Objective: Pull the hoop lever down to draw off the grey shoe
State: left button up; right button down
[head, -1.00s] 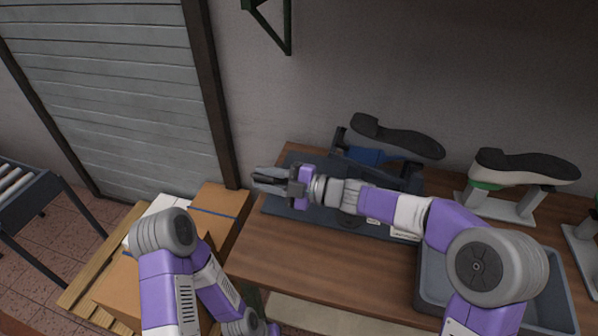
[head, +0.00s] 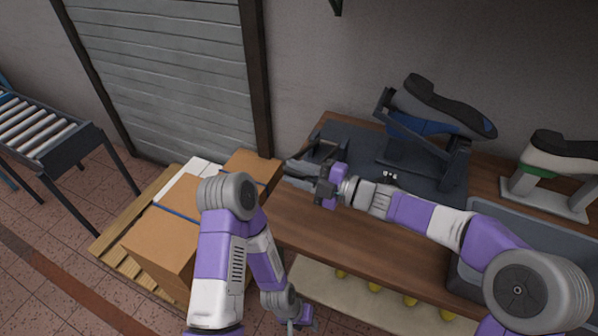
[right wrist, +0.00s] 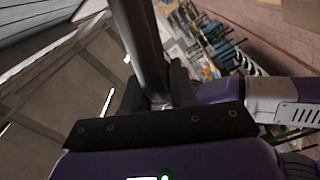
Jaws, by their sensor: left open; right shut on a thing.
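The grey shoe (head: 432,105) sits sole up and tilted on the blue last (head: 420,126) of a dark stand (head: 455,172), at the upper right of the head view. My right gripper (head: 308,180) is left of the stand, near the front left edge of the table. In the right wrist view (right wrist: 155,100) it is shut on a dark round bar, the hoop lever (right wrist: 143,40). In the head view my arm and fingers hide much of the lever. My left gripper (head: 302,325) is open and empty, low in front of the table and away from the lever.
A white shoe with a dark sole (head: 565,148) stands on another last at the right. A grey bin (head: 480,280) is at the table's front right. Cardboard boxes (head: 165,245) on a pallet are left of the table. A roller conveyor (head: 45,128) stands farther left.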

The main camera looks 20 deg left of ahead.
jog(key=shift+s+f, duration=0.1)
jog(key=shift+f, duration=0.35)
jog(key=c, duration=1.2)
grip_release()
jog(key=o, duration=0.3)
jog(key=shift+r, duration=0.1)
jog(key=shift+d+r, duration=0.1)
jog(key=shift+d, duration=0.05)
jog(key=d+p, duration=0.1)
jog(key=d, duration=0.6)
jog(key=shift+d+p, duration=0.15)
jog(key=shift+p, duration=0.15)
jog(key=shift+s, duration=0.15)
